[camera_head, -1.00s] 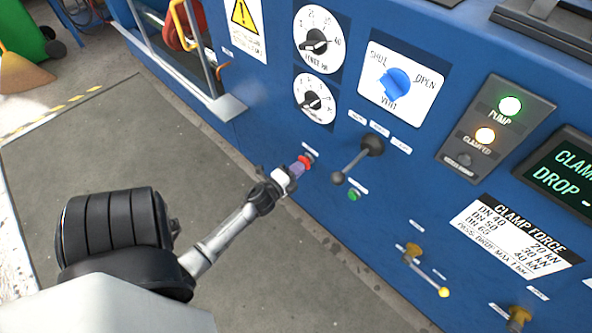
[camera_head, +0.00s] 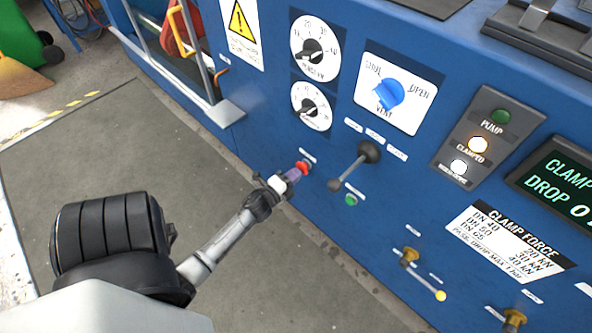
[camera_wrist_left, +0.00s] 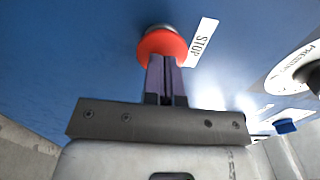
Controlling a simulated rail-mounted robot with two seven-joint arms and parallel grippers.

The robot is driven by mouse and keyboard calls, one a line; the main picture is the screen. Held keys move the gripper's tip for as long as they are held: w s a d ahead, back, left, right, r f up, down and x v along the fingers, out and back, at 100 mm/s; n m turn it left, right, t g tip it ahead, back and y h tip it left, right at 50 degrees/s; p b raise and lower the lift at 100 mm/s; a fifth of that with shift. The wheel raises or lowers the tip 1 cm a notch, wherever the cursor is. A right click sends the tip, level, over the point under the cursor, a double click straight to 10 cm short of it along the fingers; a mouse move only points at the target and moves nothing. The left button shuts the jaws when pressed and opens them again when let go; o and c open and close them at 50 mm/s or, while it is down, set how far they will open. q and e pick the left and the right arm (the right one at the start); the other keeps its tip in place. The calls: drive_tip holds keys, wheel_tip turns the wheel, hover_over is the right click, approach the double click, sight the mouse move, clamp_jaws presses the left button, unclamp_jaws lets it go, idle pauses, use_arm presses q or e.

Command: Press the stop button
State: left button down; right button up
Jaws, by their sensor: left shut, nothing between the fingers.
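The red stop button (camera_head: 303,167) sticks out of the blue panel, left of the black-knobbed lever. In the left wrist view the red button (camera_wrist_left: 162,44) is at the top centre, beside a white label reading STOP (camera_wrist_left: 203,42). My left gripper (camera_head: 293,175) is shut and empty, its fingers pointing at the button. In the left wrist view the shut fingertips (camera_wrist_left: 162,62) overlap the button's lower edge and look at or very near its face; contact is hard to tell. My right gripper is not in view.
A green button (camera_head: 351,200) and a lever (camera_head: 357,165) sit just right of the stop button. Two dials (camera_head: 315,50), a blue vent knob (camera_head: 389,93) and indicator lamps (camera_head: 479,144) are higher up. Open floor (camera_head: 130,150) lies left of the panel.

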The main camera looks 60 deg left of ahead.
use_arm(q)
drive_tip(key=p+v, duration=0.3)
drive_tip(key=v, duration=0.9)
drive_tip(key=shift+s+d, duration=0.15)
drive_tip(key=shift+s, duration=0.1)
drive_tip(key=shift+f, duration=0.1)
